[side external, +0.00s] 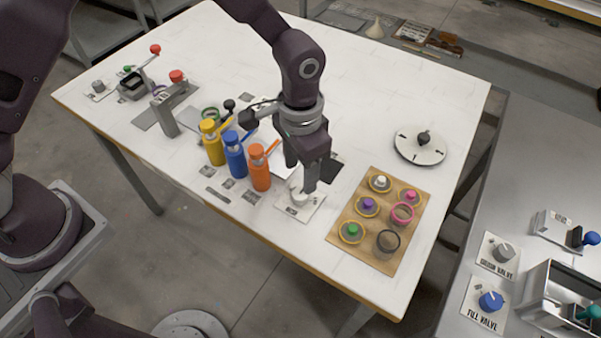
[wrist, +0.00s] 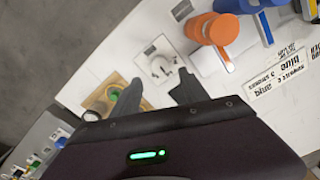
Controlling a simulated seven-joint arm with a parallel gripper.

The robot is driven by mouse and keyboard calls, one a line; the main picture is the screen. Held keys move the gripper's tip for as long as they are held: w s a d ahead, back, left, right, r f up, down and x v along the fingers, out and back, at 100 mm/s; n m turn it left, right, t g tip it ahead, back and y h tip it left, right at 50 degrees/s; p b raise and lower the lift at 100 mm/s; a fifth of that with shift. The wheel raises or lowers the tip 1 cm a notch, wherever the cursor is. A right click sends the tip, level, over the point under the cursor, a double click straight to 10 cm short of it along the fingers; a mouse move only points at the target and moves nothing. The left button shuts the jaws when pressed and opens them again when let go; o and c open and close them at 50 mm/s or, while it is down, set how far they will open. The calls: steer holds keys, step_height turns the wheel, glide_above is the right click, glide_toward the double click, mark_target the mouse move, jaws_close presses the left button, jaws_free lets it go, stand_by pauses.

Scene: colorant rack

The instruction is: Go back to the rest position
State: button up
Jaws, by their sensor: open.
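My gripper (side external: 300,176) is low over the table, right of the orange bottle (side external: 259,168). It is just above or beside a white knob on a square plate (side external: 299,200); the side view does not show clearly whether a finger touches the knob. In the wrist view my gripper (wrist: 160,80) has its two dark fingers spread apart with nothing between them. The white knob plate (wrist: 159,62) lies just beyond the fingertips there.
Blue (side external: 235,156) and yellow (side external: 213,146) bottles stand left of the orange one. A wooden board (side external: 371,236) with several colored-lid jars lies to the right. A round white dial (side external: 420,147) sits farther back. The back middle of the table is clear.

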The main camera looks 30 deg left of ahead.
steer(key=s+a+r+n+t, duration=0.1)
steer(key=s+a+r+t, duration=0.15)
steer(key=a+r, duration=0.55)
steer(key=s+a+r+n+t, duration=0.15)
steer(key=s+a+r, duration=0.3)
steer(key=r, duration=0.85)
steer(key=s+a+r+n, duration=0.1)
steer(key=s+a, duration=0.2)
steer(key=s, duration=0.3)
steer(key=s+a+r+n+t, duration=0.1)
steer(key=s+a+r, duration=0.1)
steer(key=s, duration=0.5)
steer(key=shift+s+a+r+n+t, duration=0.15)
steer(key=shift+s+a+n+t, duration=0.15)
steer(key=shift+a, duration=0.45)
